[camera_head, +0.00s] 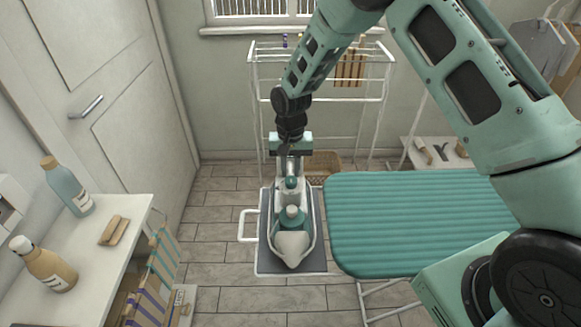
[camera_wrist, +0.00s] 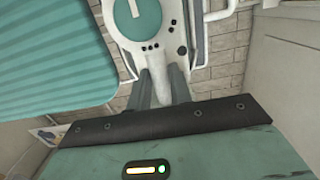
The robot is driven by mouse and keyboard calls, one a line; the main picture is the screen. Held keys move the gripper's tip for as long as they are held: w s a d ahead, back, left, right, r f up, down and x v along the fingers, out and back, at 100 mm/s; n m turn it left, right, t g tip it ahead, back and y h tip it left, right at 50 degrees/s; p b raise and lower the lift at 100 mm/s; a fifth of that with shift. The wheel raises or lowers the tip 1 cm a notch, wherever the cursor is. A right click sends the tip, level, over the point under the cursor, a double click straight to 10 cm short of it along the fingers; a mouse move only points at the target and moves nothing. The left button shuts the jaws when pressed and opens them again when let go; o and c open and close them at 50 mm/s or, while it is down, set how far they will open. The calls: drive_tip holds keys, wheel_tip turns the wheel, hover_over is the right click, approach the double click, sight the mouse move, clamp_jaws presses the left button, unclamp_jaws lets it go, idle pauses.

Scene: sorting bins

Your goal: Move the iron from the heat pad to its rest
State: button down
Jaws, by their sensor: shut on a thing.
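The iron (camera_head: 292,244) is white and teal, its pointed tip toward the bottom of the head view. My gripper (camera_head: 291,173) is shut on its rear end, and the fingers (camera_wrist: 162,85) close on a narrow white part of it in the wrist view. The iron's body (camera_wrist: 140,30) extends away from the fingers there. In the head view the iron is over a dark grey panel (camera_head: 316,258) with a white wire frame, left of the ironing board. I cannot tell whether it touches the panel, or whether this is the heat pad or the rest.
The teal ironing board (camera_head: 420,225) is close on the right. A white drying rack (camera_head: 255,85) and a wicker basket (camera_head: 323,163) stand behind. A white counter (camera_head: 110,245) with bottles is at the left, and a folded striped chair (camera_head: 155,285) leans beside it. Tiled floor (camera_head: 215,235) is free between.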

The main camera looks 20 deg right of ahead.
drive_tip(key=shift+f+b, duration=0.55)
drive_tip(key=shift+f, duration=0.25)
drive_tip(key=c, duration=1.6)
unclamp_jaws()
drive_tip(key=shift+r, duration=0.1)
drive_tip(key=shift+r+p, duration=1.05)
drive_tip(key=shift+r, duration=0.35)
drive_tip(key=o, duration=0.6)
drive_tip(key=shift+c, duration=0.2)
